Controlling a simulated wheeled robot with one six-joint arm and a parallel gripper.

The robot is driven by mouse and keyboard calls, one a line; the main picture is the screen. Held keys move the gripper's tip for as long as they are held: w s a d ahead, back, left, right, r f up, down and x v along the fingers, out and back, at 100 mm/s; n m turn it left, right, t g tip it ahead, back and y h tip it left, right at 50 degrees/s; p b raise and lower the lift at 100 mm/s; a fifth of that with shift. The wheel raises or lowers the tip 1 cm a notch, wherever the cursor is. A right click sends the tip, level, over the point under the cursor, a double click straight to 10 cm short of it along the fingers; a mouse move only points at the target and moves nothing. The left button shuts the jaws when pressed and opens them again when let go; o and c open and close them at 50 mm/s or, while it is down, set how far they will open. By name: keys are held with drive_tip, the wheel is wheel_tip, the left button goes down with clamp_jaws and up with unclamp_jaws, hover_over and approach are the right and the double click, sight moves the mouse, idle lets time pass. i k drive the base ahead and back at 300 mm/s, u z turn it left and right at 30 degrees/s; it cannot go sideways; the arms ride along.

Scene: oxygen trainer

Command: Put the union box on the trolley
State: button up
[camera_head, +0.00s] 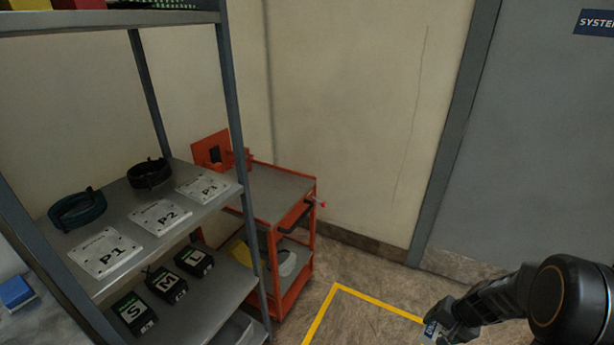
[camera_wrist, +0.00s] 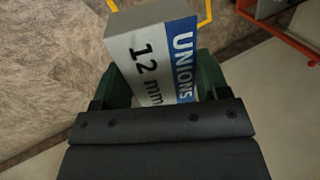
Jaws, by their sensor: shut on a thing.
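The union box (camera_wrist: 150,58) is a grey and blue box marked "UNIONS 12 mm" in the wrist view. My gripper (camera_wrist: 165,85) is shut on it, with a green finger on either side. In the head view my gripper (camera_head: 445,322) is at the lower right, and a small part of the box (camera_head: 431,331) shows at its tip, above the floor. The orange trolley (camera_head: 283,190) stands left of centre by the wall, well to the left of my gripper. Its grey top is mostly bare, and an orange bracket rises at its back left.
Yellow tape (camera_head: 372,300) marks the floor. A grey door (camera_head: 530,150) is at the right. Floor between trolley and gripper looks clear.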

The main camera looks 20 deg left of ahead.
sight(265, 202)
drive_tip(key=i, duration=1.8)
drive_tip(key=u, duration=2.85)
